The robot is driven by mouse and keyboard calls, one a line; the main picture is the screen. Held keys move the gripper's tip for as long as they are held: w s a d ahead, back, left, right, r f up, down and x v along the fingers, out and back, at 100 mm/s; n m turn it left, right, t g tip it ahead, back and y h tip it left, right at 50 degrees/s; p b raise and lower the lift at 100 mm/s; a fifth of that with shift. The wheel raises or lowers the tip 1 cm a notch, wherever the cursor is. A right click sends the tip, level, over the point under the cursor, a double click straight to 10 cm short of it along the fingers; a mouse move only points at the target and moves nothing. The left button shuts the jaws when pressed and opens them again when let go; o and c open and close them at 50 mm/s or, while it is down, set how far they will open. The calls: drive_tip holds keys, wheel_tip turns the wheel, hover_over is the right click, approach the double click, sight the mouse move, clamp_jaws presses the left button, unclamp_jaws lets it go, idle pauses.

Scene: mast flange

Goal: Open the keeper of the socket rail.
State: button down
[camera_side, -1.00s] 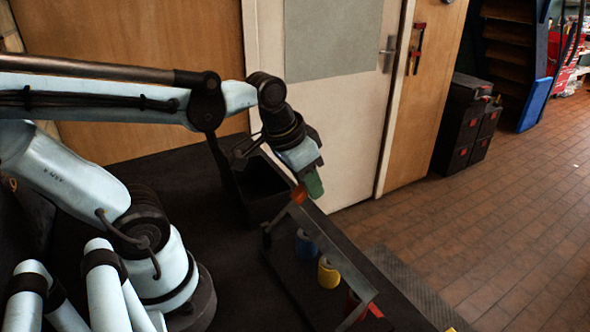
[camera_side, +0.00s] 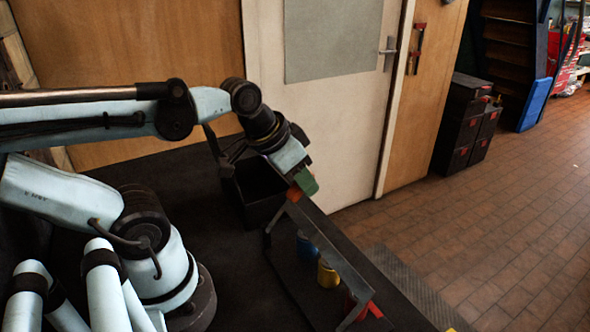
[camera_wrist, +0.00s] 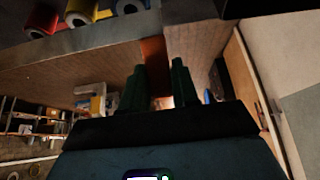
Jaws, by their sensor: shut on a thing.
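The socket rail (camera_side: 290,277) lies along the right edge of the dark bench in the side view. A blue socket (camera_side: 306,248), a yellow socket (camera_side: 327,275) and a partly hidden red socket (camera_side: 350,304) sit along it. The keeper, a long grey bar (camera_side: 328,245), stands raised above them, with an orange tab (camera_side: 294,192) at its far end. My gripper (camera_side: 303,184) is shut on this tab. In the wrist view the tab (camera_wrist: 155,62) shows between the green fingers (camera_wrist: 158,88), and the bar (camera_wrist: 75,42) crosses at upper left.
A black open bin (camera_side: 257,192) stands on the bench just behind and left of my gripper. A door (camera_side: 345,110) and wooden panels are behind. Black boxes (camera_side: 468,120) stand on the floor farther back.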

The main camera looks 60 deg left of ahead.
drive_tip(key=c, duration=0.9)
unclamp_jaws()
drive_tip(key=shift+r, duration=0.1)
drive_tip(key=shift+s+r, duration=0.3)
drive_tip(key=shift+r, duration=0.15)
drive_tip(key=r, duration=0.5)
drive_tip(key=s+r, duration=0.1)
drive_tip(key=r, duration=0.2)
drive_tip(key=shift+r, duration=0.25)
